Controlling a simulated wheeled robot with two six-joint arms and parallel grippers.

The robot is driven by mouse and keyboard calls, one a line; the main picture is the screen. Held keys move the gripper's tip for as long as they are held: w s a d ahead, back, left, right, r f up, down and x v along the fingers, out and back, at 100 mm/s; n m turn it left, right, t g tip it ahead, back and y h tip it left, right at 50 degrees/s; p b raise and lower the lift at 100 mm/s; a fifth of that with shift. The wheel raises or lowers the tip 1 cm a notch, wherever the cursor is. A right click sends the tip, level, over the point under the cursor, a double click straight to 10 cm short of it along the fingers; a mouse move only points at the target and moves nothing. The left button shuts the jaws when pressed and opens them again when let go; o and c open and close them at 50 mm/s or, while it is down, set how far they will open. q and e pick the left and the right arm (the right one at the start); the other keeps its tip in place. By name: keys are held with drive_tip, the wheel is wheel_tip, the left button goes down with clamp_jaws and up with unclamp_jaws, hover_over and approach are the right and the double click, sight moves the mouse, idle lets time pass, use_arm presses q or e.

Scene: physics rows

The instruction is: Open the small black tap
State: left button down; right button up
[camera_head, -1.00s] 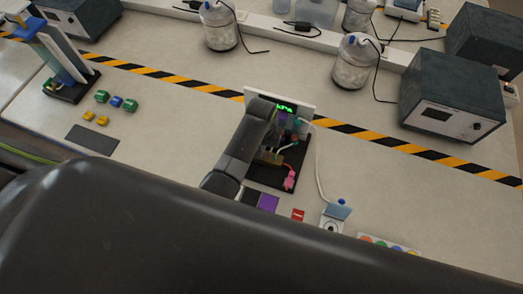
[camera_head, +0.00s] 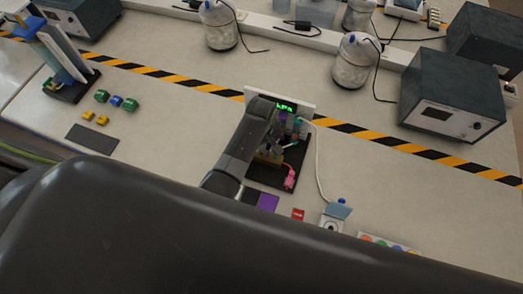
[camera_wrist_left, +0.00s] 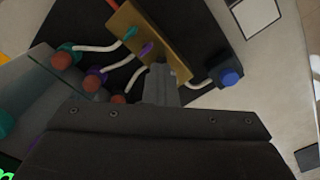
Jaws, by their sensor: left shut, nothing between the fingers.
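In the left wrist view a brass block (camera_wrist_left: 160,45) lies on a black panel, with small teal (camera_wrist_left: 130,36) and purple (camera_wrist_left: 147,50) levers and white tubes. A black fitting with a blue knob (camera_wrist_left: 230,77) stands at the end of the right-hand tube. I cannot tell for sure which part is the small black tap; my fingers hide part of the block. My left gripper (camera_wrist_left: 160,82) is shut and empty, its tips at the block's near edge; contact is unclear. In the head view the block (camera_head: 268,159) shows beside my left arm. My right gripper is not in view.
Red-ended fittings (camera_wrist_left: 62,60) stand close on the left of the wrist view. In the head view a pink part (camera_head: 289,179) sits on the black base, with a white panel and green display (camera_head: 285,106) behind.

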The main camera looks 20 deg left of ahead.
use_arm(q)
drive_tip(key=n, duration=0.5)
idle(0.3)
drive_tip(key=shift+n, duration=0.6)
drive_tip(key=n, duration=0.5)
drive_tip(key=shift+n, duration=0.4)
drive_tip(key=c, duration=1.9)
unclamp_jaws()
drive_tip(key=shift+c, duration=0.2)
